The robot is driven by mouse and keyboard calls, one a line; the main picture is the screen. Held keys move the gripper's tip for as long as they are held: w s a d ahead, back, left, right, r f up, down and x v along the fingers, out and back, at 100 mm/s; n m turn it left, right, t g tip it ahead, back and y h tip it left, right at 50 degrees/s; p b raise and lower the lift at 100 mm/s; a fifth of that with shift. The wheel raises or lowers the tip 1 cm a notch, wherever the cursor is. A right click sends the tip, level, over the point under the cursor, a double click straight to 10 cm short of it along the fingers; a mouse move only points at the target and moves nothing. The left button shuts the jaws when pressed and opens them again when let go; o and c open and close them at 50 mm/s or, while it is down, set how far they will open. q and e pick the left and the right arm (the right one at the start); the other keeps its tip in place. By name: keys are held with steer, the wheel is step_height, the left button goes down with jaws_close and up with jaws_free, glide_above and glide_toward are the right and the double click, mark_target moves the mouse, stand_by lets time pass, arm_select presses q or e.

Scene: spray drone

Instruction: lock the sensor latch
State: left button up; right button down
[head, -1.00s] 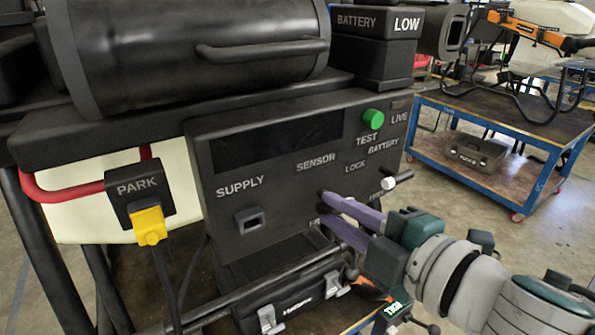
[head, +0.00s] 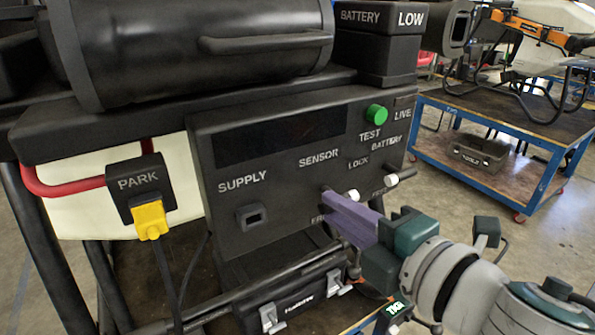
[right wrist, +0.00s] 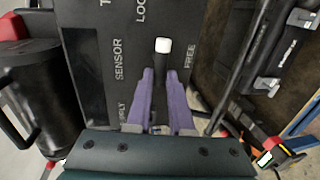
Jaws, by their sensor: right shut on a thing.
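The sensor latch is a short dark lever with a white tip (head: 327,196) below the SENSOR label on the black panel (head: 225,190). Its white tip (right wrist: 163,45) and dark shaft also show in the right wrist view. My right gripper (head: 329,206) has purple fingers shut on this lever. In the right wrist view the gripper (right wrist: 161,78) has one finger on each side of the shaft, with the white tip beyond the fingertips. A FREE label is beside the lever, partly hidden by the fingers in the head view. My left gripper is not in view.
A second white-tipped lever (head: 399,177) sticks out under the BATTERY label, right of my fingers. A green button (head: 377,113) is above. A yellow plug (head: 150,221) is in the PARK socket. A black case (head: 290,303) and frame bars lie below the panel.

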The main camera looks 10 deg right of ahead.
steer(key=c, duration=0.8)
jaws_free()
steer(key=v, duration=1)
